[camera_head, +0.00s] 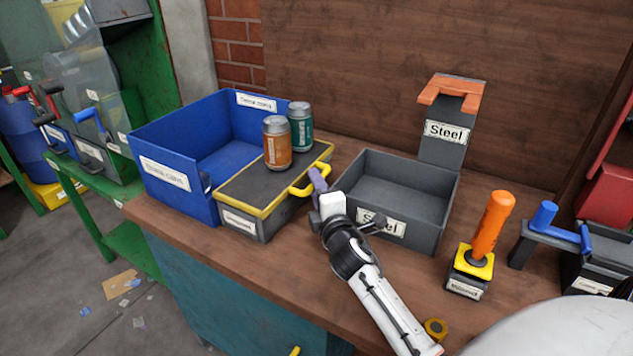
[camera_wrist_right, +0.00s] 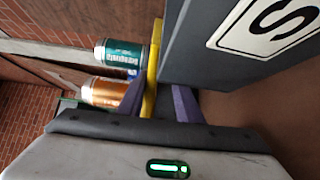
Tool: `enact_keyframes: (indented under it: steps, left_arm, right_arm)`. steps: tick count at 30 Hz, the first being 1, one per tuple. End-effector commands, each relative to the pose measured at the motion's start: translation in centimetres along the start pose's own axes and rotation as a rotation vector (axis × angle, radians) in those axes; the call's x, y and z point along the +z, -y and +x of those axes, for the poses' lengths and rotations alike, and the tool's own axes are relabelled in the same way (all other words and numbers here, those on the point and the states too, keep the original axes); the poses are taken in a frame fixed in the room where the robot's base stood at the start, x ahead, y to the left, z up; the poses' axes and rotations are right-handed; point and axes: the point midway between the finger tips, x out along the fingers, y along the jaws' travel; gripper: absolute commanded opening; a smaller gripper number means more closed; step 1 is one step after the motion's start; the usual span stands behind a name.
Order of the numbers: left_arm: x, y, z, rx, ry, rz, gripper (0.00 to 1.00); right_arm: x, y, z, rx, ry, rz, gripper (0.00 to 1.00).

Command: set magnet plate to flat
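A dark plate with a yellow edge (camera_head: 240,189), which I take to be the magnet plate, lies about level on a grey box. A yellow handle (camera_head: 315,180) sticks out at its right side. My right gripper (camera_head: 338,195) is close to the handle. In the right wrist view, its purple fingers (camera_wrist_right: 158,102) are apart, with a yellow strip (camera_wrist_right: 152,70) showing between them; I cannot tell whether they touch it. My left gripper is not in view.
A blue bin (camera_head: 165,178) adjoins the plate on the left. A grey Steel bin (camera_head: 447,205) is right of the gripper, with an orange-topped stand (camera_head: 445,150) behind it. An orange-handled lever (camera_head: 492,225) and a blue-handled device (camera_head: 545,215) stand further right.

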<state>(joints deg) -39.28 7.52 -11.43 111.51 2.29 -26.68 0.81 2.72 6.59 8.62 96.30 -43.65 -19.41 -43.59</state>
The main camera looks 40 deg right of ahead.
Motion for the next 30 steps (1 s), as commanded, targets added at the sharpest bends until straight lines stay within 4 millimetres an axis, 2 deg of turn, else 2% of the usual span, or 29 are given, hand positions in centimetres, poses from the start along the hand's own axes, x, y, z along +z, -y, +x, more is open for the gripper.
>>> enact_keyframes:
  steps: [1, 13, 30]
  left_arm:
    - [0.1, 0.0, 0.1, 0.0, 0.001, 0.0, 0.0]
    - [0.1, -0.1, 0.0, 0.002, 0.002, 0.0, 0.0]
    - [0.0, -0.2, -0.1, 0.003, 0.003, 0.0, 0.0]
  right_arm:
    - [-0.3, 0.8, -0.1, -0.014, -0.004, 0.002, 0.31]
    - [-0.3, 0.8, -0.4, -0.013, -0.005, 0.003, 0.31]
    - [-0.2, 1.7, -4.3, -0.018, -0.002, 0.004, 0.31]
